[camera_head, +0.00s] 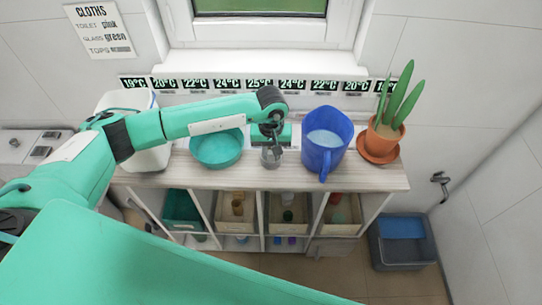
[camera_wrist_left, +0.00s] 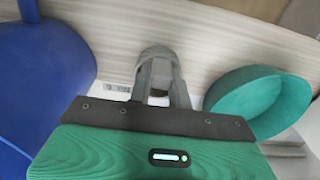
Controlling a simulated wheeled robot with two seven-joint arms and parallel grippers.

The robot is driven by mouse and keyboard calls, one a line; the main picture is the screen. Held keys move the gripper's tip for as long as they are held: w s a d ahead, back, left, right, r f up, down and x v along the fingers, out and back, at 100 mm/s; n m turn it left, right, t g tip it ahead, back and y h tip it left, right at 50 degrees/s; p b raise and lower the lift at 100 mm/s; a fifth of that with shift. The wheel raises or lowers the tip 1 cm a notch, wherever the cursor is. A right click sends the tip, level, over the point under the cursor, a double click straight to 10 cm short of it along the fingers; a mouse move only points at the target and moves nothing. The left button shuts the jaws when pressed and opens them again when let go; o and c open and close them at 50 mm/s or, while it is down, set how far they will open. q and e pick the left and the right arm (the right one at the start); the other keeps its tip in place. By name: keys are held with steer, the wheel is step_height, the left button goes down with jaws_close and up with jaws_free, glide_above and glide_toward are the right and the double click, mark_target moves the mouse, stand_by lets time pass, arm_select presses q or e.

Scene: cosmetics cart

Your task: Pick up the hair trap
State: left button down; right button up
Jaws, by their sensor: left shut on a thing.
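The hair trap (camera_head: 271,157) looks like a small grey cup-shaped piece on the cart's wooden top (camera_head: 372,180), between the teal bowl and the blue jug. My left gripper (camera_head: 271,143) reaches down over it from above, shut on its upper part. In the left wrist view the hair trap (camera_wrist_left: 157,53) shows as a rounded grey end between the fingertips of my left gripper (camera_wrist_left: 160,72). I cannot tell whether it touches the top or is just above it. My right gripper is not in view.
A teal bowl (camera_head: 217,151) stands close on the left and a blue jug (camera_head: 325,140) close on the right. A potted plant (camera_head: 381,140) stands further right. Bins (camera_head: 235,225) fill the shelves below. A row of temperature tags (camera_head: 225,84) lines the wall behind.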

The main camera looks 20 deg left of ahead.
arm_select(q)
steer(key=shift+r+b, duration=0.3)
steer(key=shift+r, duration=0.25)
step_height(320, 180, up, 19)
steer(key=b, duration=0.5)
steer(key=shift+b, duration=0.3)
steer(key=c, duration=2.1)
jaws_free()
steer(key=shift+c, duration=0.4)
